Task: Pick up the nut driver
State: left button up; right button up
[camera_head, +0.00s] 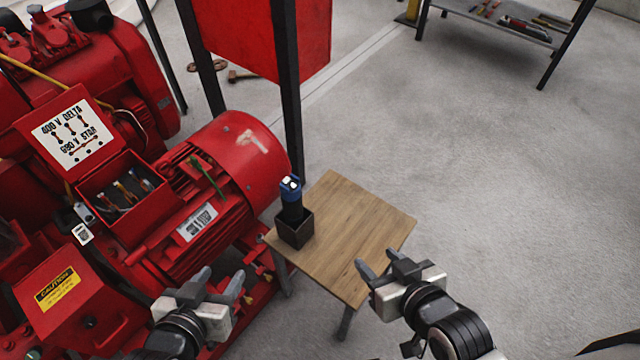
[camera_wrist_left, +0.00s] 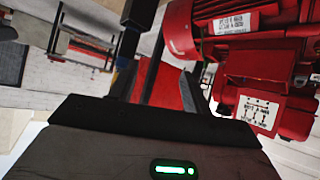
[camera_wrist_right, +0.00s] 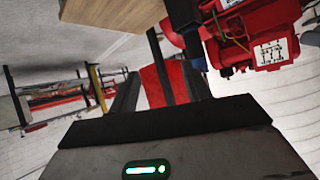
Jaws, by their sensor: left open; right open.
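The nut driver (camera_head: 291,198), with a blue and black handle, stands upright in a small dark square holder (camera_head: 295,231). The holder sits on the left part of a small wooden table (camera_head: 350,230). Its lower part is hidden inside the holder. A blue and black shape in the right wrist view, beside the table top, looks like the nut driver (camera_wrist_right: 186,32). My left gripper (camera_head: 221,277) is open and empty, left of the table and nearer to me than the holder. My right gripper (camera_head: 378,261) is open and empty by the table's near right edge, apart from the nut driver.
A red motor (camera_head: 235,165) and pump set with an open terminal box (camera_head: 122,190) fills the left, close to the table. A dark post (camera_head: 288,100) and a red cabinet (camera_head: 260,35) stand behind the holder. A tool shelf (camera_head: 500,18) is far right. The floor right of the table is clear.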

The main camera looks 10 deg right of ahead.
aim_at(292, 202)
jog(key=z, duration=0.55)
jog(key=k, duration=1.3)
jog(key=z, duration=1.1)
jog(key=i, duration=0.95)
jog(key=u, duration=0.7)
jog(key=i, duration=0.7)
jog(key=u, duration=0.8)
